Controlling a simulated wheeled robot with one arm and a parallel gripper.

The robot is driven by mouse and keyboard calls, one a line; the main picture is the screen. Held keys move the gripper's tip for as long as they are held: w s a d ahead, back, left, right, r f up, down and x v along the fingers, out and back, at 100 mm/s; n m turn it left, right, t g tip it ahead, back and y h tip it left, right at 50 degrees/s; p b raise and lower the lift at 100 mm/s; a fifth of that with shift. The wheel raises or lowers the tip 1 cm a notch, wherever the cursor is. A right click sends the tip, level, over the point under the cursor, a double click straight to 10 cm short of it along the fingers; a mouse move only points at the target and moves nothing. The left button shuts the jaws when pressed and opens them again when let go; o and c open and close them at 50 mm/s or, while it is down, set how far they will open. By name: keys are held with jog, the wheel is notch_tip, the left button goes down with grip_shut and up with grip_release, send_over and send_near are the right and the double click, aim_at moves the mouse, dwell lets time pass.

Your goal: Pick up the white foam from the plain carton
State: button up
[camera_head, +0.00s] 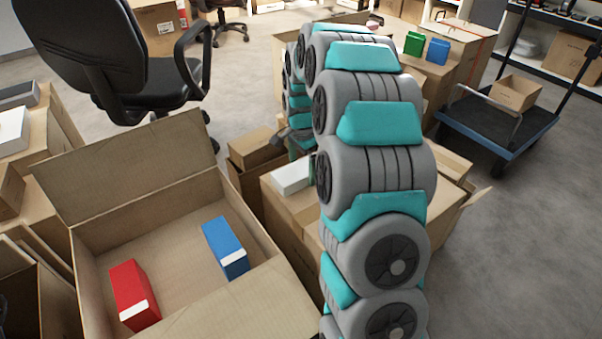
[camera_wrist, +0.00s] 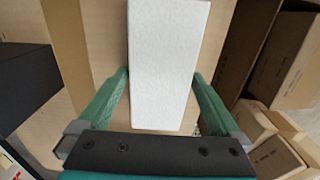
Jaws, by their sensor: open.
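The white foam (camera_wrist: 168,65) is a long, pale block. It fills the middle of the wrist view and also shows in the head view (camera_head: 291,176), left of my arm. It lies on the plain brown carton (camera_head: 292,205), whose cardboard also shows beside it in the wrist view (camera_wrist: 104,40). My gripper (camera_wrist: 160,78) is open, its green fingers on either side of the foam near its lower end. I cannot tell whether they touch it or how far above it they are. My arm hides much of the carton in the head view.
A large open carton (camera_head: 150,178) at front left holds a red box (camera_head: 135,294) and a blue box (camera_head: 225,247). An office chair (camera_head: 120,60) stands behind it. Other cartons surround the plain one. A trolley (camera_head: 500,125) stands right, with clear floor in front.

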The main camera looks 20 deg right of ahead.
jog(key=shift+f, duration=0.25)
jog(key=c, duration=1)
jog(key=shift+r, duration=0.1)
jog(key=shift+c, duration=0.2)
